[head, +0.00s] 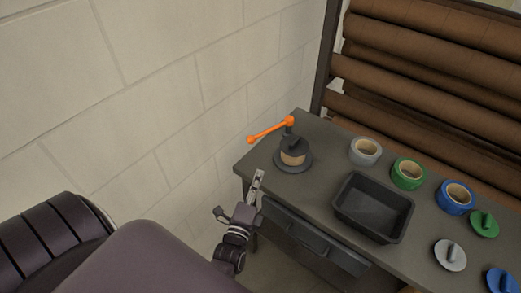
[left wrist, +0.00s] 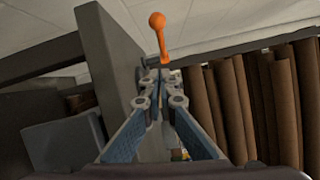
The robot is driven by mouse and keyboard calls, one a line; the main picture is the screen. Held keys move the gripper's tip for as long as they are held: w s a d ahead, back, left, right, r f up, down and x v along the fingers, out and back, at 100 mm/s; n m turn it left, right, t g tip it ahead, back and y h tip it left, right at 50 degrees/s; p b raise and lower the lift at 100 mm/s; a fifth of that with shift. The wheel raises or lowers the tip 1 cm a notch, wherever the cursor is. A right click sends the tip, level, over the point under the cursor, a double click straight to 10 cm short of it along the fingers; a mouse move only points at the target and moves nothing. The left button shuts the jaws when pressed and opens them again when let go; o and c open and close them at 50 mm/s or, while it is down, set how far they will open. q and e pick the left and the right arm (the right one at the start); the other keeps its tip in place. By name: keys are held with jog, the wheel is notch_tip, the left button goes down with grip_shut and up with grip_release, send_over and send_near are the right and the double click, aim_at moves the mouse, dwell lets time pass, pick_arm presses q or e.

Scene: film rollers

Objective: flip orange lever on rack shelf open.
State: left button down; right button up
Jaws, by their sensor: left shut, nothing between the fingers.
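The orange lever (head: 270,129) sits on top of a dark round device with a tan band (head: 292,157) at the left end of the dark shelf top. In the head view the lever points left and slightly down from its pivot, toward the wall. My left gripper (head: 258,175) is shut and empty, just in front of the shelf's left end, below and left of the device and apart from the lever. In the left wrist view the lever (left wrist: 159,38) rises beyond the closed fingertips (left wrist: 158,84). My right gripper is not in view.
A black open bin (head: 345,211) stands right of the device. Grey (head: 357,157), green (head: 396,181) and blue (head: 443,203) tape rolls lie behind it, with knobbed discs at right. A block wall (head: 150,80) borders the left. Brown rolls (head: 420,70) are stacked behind.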

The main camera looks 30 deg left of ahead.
pick_arm(q)
jog(key=b+x, duration=0.1)
jog(key=x, duration=0.2)
jog(key=b+x, duration=0.2)
jog(key=x, duration=0.1)
jog(key=b+x, duration=0.1)
jog(key=x, duration=0.2)
jog(key=shift+w+a+f, duration=0.1)
jog(key=shift+w+f, duration=0.15)
jog(key=shift+w, duration=0.1)
jog(key=a, duration=0.1)
jog(key=a+r, duration=0.1)
jog(key=a, duration=0.1)
jog(key=shift+s+a, duration=0.15)
jog(key=shift+a, duration=0.35)
jog(key=shift+w+a+m+t+h+b, duration=0.15)
jog(key=shift+a+m+h+b, duration=0.25)
jog(key=shift+a+h+b, duration=0.2)
jog(key=shift+w+a+m+t+h+b, duration=0.15)
jog(key=shift+a+m+h+b, duration=0.25)
jog(key=shift+a+h+b, duration=0.25)
jog(key=shift+w+a, duration=0.3)
jog(key=shift+a, duration=0.65)
jog(key=shift+a+r, duration=0.15)
jog(key=shift+r, duration=0.05)
